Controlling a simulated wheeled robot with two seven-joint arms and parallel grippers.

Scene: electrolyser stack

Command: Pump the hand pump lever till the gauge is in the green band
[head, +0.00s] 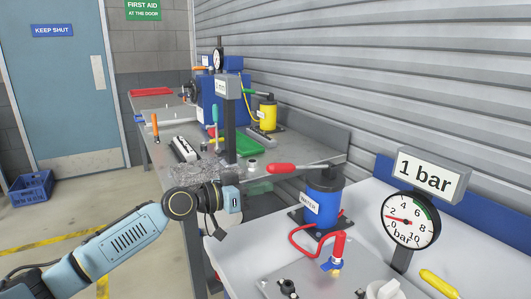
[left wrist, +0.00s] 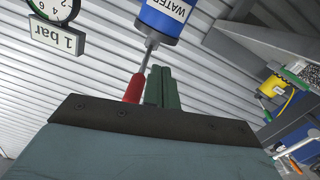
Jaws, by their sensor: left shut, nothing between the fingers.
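The hand pump (head: 322,200) is a blue cylinder with a black cap, labelled WATER, at the centre right of the head view. Its lever ends in a red handle (head: 282,168) pointing left, roughly level. The handle also shows in the left wrist view (left wrist: 134,88). The round gauge (head: 410,220) has its red needle between 0 and 2, below the green band at the upper right of the dial. The sign (head: 430,175) above reads 1 bar. My left gripper (head: 258,187) is shut and empty, with its dark green fingers (left wrist: 158,86) close beside the handle; contact is unclear.
A yellow handle (head: 439,283) lies at the lower right. The bench behind holds a yellow pump (head: 268,116), a green tray (head: 250,146) and a dark post (head: 229,130) near my left arm.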

